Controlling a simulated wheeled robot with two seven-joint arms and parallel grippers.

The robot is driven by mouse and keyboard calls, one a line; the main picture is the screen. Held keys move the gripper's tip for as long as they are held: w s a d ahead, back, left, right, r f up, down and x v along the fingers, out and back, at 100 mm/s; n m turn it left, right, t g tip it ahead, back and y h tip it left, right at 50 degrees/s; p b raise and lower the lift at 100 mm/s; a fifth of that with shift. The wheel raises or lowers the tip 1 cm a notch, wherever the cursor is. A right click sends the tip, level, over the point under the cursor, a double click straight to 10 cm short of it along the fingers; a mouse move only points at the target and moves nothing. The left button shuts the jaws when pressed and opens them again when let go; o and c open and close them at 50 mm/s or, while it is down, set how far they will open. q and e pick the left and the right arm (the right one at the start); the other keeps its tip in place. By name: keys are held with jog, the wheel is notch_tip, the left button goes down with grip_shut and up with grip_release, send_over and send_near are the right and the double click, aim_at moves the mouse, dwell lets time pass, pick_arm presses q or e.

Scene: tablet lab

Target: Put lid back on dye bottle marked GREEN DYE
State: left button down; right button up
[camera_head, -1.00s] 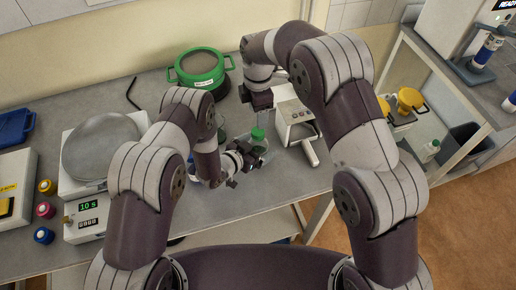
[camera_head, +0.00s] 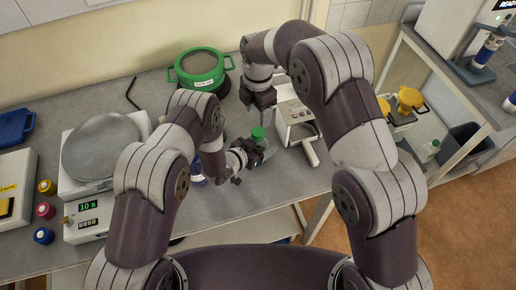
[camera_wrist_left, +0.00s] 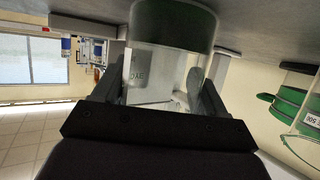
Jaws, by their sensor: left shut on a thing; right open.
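My left gripper (camera_head: 253,154) is shut on the clear dye bottle (camera_wrist_left: 150,72), which stands between its fingers in the left wrist view. The bottle has a dark green part near the top of that picture, and its label is only partly legible. In the head view a green lid (camera_head: 258,133) shows at the top of the held bottle, and the gripper hides much of the bottle below. I cannot tell whether the lid is fully seated. My right gripper (camera_head: 260,112) is open just above the green lid, apart from it.
A green-rimmed pot (camera_head: 200,70) stands behind the arms. A white device (camera_head: 298,125) is close to the right of my grippers. A scale (camera_head: 100,150) and several coloured caps (camera_head: 45,210) are on the left. The table's front edge is near the left gripper.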

aim_at(258, 131)
jog(key=n, duration=0.5)
jog(key=shift+n, duration=0.4)
jog(key=shift+f, duration=4)
jog(key=c, duration=1.1)
jog(key=m, duration=0.6)
jog(key=shift+m, duration=0.3)
jog(key=o, duration=1.2)
